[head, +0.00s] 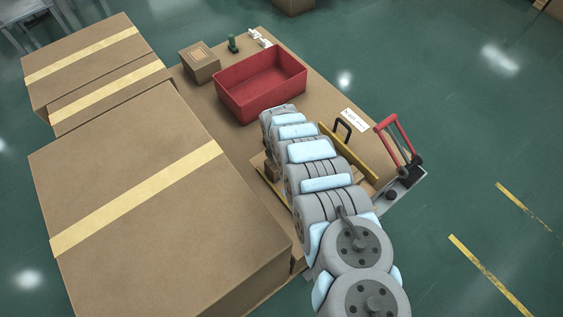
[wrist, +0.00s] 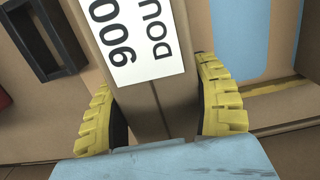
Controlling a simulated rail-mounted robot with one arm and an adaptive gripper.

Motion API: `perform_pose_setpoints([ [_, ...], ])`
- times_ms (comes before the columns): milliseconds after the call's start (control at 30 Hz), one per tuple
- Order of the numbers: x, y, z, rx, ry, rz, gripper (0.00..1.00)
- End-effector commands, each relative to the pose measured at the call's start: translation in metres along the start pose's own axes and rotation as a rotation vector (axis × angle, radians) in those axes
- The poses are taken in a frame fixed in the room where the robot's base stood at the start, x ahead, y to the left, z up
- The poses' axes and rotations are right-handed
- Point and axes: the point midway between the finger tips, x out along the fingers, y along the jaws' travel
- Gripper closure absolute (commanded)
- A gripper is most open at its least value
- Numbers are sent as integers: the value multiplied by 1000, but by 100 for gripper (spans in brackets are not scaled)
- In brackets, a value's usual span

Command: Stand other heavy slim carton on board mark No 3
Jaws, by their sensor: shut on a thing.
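My gripper (wrist: 160,98) is shut on a slim brown carton (wrist: 152,112), with one yellow ribbed finger on each side of it. The carton has a white label (wrist: 138,38) showing "900" and "DOU", cut off by the frame's top edge. In the head view my arm hides the gripper and most of what lies beneath it. A small brown carton-like shape (head: 271,171) shows at the arm's left side; I cannot tell whether it is the held one. The board's marks are not readable, and the carton's lower end is hidden.
A yellow bar with a black handle (head: 349,151) and a red-handled device (head: 399,143) stand right of my arm. Large taped boxes (head: 150,200) crowd the left.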

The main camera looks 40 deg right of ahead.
Motion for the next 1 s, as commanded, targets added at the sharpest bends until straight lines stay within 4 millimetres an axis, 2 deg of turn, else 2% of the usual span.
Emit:
perform_pose_setpoints([
  [67,0,1,1,0,-2,2,78],
  [100,0,1,1,0,-2,2,31],
  [200,0,1,1,0,-2,2,6],
  [567,0,0,0,0,0,1,6],
  [1000,-27,0,1,0,-2,1,6],
])
